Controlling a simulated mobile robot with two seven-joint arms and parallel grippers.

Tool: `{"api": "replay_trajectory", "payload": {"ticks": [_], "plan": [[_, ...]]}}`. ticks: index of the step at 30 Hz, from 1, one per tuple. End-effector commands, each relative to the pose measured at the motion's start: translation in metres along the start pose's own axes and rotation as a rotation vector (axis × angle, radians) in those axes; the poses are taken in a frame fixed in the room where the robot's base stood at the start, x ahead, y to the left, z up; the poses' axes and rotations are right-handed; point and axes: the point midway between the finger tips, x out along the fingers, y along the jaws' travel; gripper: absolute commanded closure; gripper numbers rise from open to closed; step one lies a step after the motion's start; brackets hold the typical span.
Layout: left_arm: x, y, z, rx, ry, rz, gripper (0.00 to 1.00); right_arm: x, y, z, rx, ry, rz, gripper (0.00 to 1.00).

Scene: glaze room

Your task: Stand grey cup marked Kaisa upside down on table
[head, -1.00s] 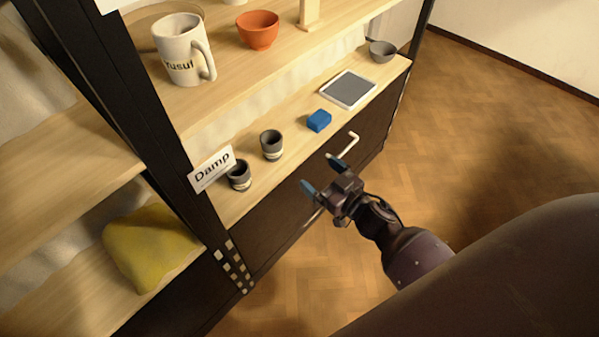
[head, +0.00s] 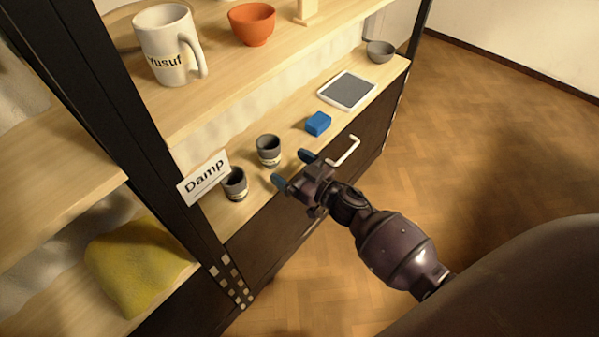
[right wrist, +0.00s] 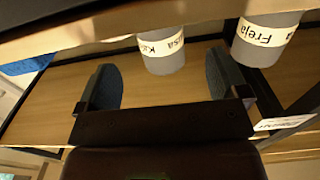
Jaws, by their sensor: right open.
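The grey cup marked Kaisa (head: 268,150) stands upright on the lower wooden shelf, its dark opening up. In the right wrist view the Kaisa cup (right wrist: 163,58) appears inverted, its pale label band partly readable, beyond and between the fingertips. My right gripper (head: 292,168) is open and empty at the shelf's front edge, just short of this cup; its two blue-grey fingers also show in the right wrist view (right wrist: 163,88). My left gripper is not in view. No table can be made out.
A blue block (head: 318,123), a tablet (head: 347,90) and a grey bowl (head: 380,51) lie further right. A white handle (head: 345,152) juts out below the shelf edge.

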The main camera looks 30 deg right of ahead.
Motion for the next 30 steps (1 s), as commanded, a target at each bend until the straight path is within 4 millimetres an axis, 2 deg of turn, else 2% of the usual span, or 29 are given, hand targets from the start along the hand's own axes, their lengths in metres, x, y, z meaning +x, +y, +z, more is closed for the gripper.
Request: {"api": "replay_trajectory", "payload": {"ticks": [7,18,30], "plan": [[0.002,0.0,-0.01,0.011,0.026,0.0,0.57,0.025,0.0,0.0,-0.001,0.0,0.0,0.07],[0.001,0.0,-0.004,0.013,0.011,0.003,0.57,0.057,0.0,0.001,-0.001,-0.001,0.001,0.07],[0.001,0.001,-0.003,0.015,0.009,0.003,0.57,0.069,0.0,0.001,-0.001,-0.001,0.001,0.07]]}}
